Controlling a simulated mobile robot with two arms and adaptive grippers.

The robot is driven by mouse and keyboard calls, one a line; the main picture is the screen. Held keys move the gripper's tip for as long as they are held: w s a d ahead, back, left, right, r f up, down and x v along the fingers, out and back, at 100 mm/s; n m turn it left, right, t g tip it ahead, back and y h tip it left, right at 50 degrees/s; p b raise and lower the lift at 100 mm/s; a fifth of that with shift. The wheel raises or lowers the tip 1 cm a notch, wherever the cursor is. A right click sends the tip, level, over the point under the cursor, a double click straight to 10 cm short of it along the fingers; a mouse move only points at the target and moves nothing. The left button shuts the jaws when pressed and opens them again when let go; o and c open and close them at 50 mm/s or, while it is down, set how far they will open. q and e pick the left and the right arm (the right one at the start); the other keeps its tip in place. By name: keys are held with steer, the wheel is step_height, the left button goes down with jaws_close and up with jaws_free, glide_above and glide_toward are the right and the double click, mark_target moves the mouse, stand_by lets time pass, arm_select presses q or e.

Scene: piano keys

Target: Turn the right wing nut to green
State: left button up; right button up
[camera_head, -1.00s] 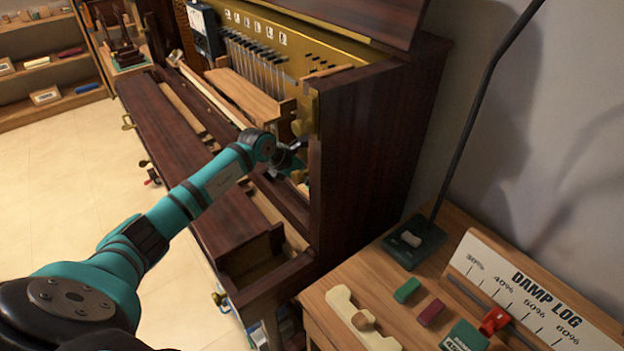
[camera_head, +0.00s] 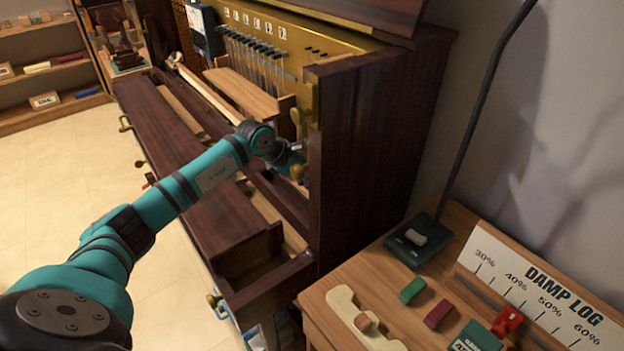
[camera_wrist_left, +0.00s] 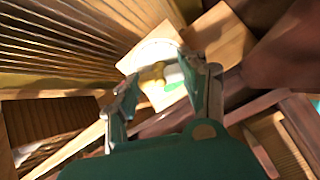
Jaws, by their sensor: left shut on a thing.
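My left gripper (camera_wrist_left: 168,88) reaches into the open right end of the piano, beside the dark side panel; it also shows in the head view (camera_head: 292,158). In the left wrist view its two fingers stand on either side of a small brass wing nut (camera_wrist_left: 152,72) and are shut on it. The wing nut sits in front of a pale wooden plate with a white dial (camera_wrist_left: 158,50). A green patch (camera_wrist_left: 172,84) shows on the dial near the fingers. The fingers hide part of the dial and nut. My right gripper is in neither view.
The dark piano side panel (camera_head: 360,150) stands close to the right of my gripper. A side table (camera_head: 335,315) at the lower right holds coloured blocks, a lamp base (camera_head: 418,240) and a damp log board (camera_head: 540,290).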

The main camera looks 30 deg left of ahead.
arm_select(q)
steer(key=shift+f+m+b, duration=0.2)
steer(key=shift+m+b, duration=0.2)
steer(key=shift+m, duration=0.3)
steer(key=shift+r, duration=0.1)
steer(key=shift+f+m+b, duration=0.25)
steer(key=shift+m+b, duration=0.6)
steer(key=shift+m, duration=0.05)
steer(key=shift+m+b, duration=0.55)
steer(key=shift+m, duration=0.15)
steer(key=shift+s+r+m, duration=0.1)
steer(key=shift+r+m, duration=0.1)
steer(key=shift+m, duration=0.2)
